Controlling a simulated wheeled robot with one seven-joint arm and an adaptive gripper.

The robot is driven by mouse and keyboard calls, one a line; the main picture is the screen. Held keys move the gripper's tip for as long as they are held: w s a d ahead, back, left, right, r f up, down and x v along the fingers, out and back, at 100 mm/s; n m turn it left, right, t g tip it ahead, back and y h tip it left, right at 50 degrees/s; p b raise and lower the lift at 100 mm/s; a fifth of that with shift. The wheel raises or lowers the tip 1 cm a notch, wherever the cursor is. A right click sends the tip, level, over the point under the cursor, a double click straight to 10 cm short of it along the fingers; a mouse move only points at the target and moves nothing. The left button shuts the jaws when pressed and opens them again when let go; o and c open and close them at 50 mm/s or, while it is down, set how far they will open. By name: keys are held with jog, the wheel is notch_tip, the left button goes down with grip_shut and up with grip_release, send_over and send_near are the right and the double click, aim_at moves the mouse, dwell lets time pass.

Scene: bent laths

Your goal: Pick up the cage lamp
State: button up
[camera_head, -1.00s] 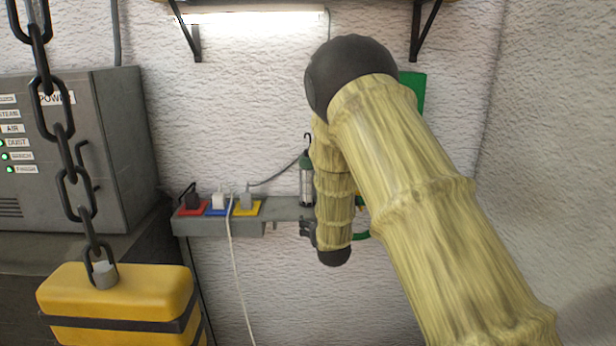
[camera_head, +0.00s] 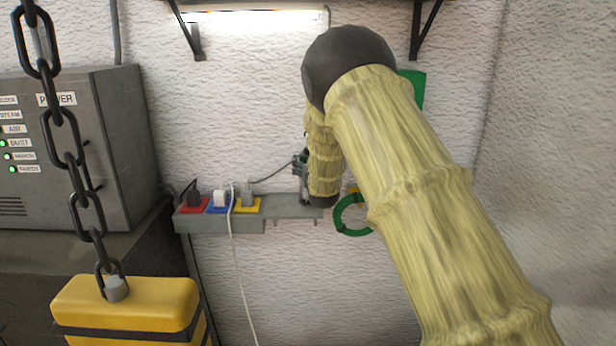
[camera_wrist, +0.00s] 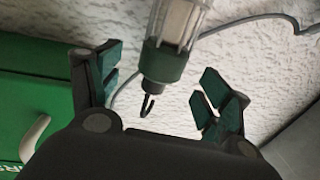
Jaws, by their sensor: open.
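The cage lamp (camera_wrist: 177,25) has a clear tube, a dark green end cap and a black hook, which points down in the wrist view. My gripper (camera_wrist: 163,72) is open, with one finger on each side of the lamp's capped end. A gap shows on both sides, and I cannot tell how deep the lamp sits between the fingers. In the head view my gripper (camera_head: 300,165) is beside the wall above the grey shelf, partly behind my arm. I cannot make out the lamp there.
A grey ledge (camera_head: 290,208) carries red, blue and yellow sockets with plugs and cables. A green ring (camera_head: 350,217) hangs right of it. A green box (camera_wrist: 35,95) is close on the wrist view's left. A chain (camera_head: 62,140) holds a yellow block (camera_head: 125,305) at front left.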

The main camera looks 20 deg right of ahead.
jog(key=w+p, duration=0.2)
jog(key=w, duration=0.1)
jog(key=shift+w+d+r, duration=0.15)
jog(key=shift+w+r, duration=0.05)
jog(key=shift+w, duration=0.1)
jog(key=shift+w+d+f+p, duration=0.1)
jog(key=shift+w+p, duration=0.2)
jog(key=shift+w, duration=0.45)
jog(key=shift+c, duration=0.2)
grip_shut()
